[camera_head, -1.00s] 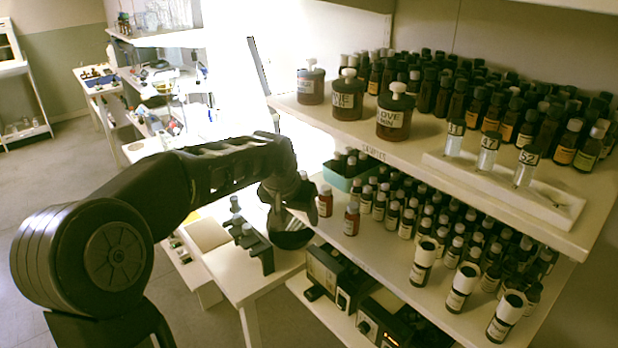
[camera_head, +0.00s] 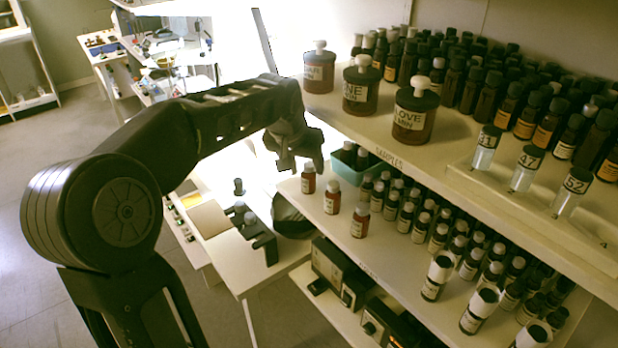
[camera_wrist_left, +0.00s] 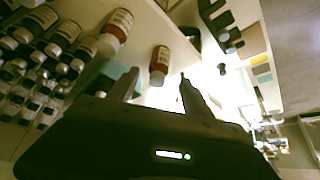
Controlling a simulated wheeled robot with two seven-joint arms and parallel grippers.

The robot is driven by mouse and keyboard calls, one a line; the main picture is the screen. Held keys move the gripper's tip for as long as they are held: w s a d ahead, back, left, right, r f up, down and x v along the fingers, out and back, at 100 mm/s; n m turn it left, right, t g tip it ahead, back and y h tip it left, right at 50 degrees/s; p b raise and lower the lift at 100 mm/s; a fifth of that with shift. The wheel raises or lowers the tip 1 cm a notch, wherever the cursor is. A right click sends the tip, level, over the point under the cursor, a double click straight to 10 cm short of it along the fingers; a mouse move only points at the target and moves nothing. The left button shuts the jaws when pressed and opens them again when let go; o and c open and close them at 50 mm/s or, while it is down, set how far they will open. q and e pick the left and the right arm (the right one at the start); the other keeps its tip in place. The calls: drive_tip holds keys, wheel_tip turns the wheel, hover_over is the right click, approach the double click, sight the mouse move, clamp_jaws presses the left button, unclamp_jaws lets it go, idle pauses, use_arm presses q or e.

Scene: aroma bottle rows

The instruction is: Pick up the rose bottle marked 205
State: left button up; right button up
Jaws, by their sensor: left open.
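Small red-brown bottles with white labels and pale caps stand at the front left of the middle shelf. In the head view these are a left one (camera_head: 308,180), a middle one (camera_head: 332,198) and a right one (camera_head: 360,220). Their label markings are too small to read, so I cannot tell which is 205. My left gripper (camera_head: 301,165) is open, just above and around the top of the left bottle in the picture. In the left wrist view, one red-brown bottle (camera_wrist_left: 160,66) shows just beyond the gap between the fingers (camera_wrist_left: 157,88); a larger-looking one (camera_wrist_left: 117,32) is beside it.
Rows of dark bottles (camera_head: 405,215) and a teal box (camera_head: 347,172) stand behind on the same shelf. The upper shelf edge (camera_head: 395,160) overhangs them, carrying brown jars (camera_head: 360,92). A side table with a dark bottle holder (camera_head: 262,240) is at left below.

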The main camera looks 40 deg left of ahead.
sight(306, 170)
use_arm(q)
drive_tip(key=shift+w+f, duration=0.3)
drive_tip(key=shift+f, duration=0.3)
drive_tip(key=shift+w+a+f+p, duration=0.1)
drive_tip(key=shift+w+f+p, duration=0.15)
drive_tip(key=shift+f+p, duration=0.25)
drive_tip(key=p+x, duration=0.1)
drive_tip(key=x, duration=0.2)
drive_tip(key=shift+w+f, duration=0.2)
drive_tip(key=shift+f, duration=0.05)
drive_tip(key=shift+w+f, duration=0.1)
drive_tip(key=shift+f, duration=0.15)
clamp_jaws()
